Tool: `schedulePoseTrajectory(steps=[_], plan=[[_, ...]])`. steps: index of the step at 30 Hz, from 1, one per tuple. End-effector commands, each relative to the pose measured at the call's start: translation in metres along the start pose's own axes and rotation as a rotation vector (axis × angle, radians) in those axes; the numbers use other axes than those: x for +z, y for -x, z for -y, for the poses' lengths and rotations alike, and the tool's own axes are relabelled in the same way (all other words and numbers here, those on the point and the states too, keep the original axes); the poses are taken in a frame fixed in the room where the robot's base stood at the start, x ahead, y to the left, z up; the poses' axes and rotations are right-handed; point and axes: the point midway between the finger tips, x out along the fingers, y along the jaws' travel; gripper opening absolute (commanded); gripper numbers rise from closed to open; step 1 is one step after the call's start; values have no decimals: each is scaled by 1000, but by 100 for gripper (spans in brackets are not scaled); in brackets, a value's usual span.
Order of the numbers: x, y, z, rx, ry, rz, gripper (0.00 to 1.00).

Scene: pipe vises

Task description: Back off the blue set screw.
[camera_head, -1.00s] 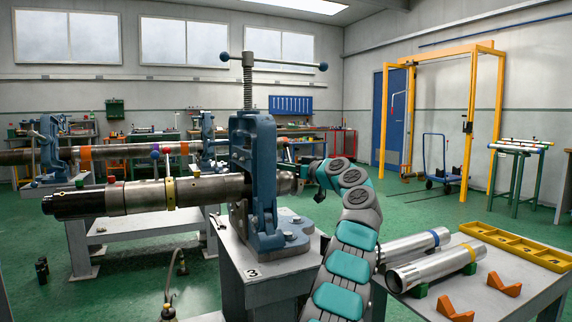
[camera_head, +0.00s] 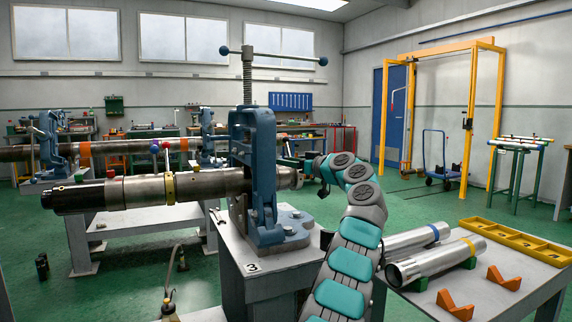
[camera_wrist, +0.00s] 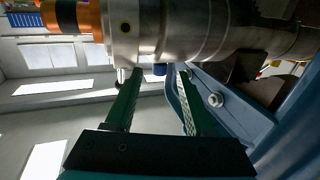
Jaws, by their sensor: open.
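A long metal pipe (camera_head: 215,184) lies clamped in the blue vise (camera_head: 262,190); it also crosses the top of the wrist view (camera_wrist: 185,30). In the head view my gripper (camera_head: 300,164) is at the pipe's right end, and the set screw cannot be made out.
The vise's blue frame (camera_wrist: 232,110) is close on the right in the wrist view. A grey bench (camera_head: 545,283) at right holds two silver pipes (camera_head: 436,262), orange blocks (camera_head: 455,306) and a yellow tray (camera_head: 515,245).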

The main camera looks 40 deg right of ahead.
Motion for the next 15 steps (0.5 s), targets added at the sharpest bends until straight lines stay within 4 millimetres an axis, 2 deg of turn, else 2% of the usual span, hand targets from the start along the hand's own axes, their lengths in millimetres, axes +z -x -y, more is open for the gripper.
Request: schedulePoseTrajectory(steps=[9, 15], plan=[[0, 50, 0, 2, 3, -4, 55], [1, 61, 0, 3, 1, -1, 55]])
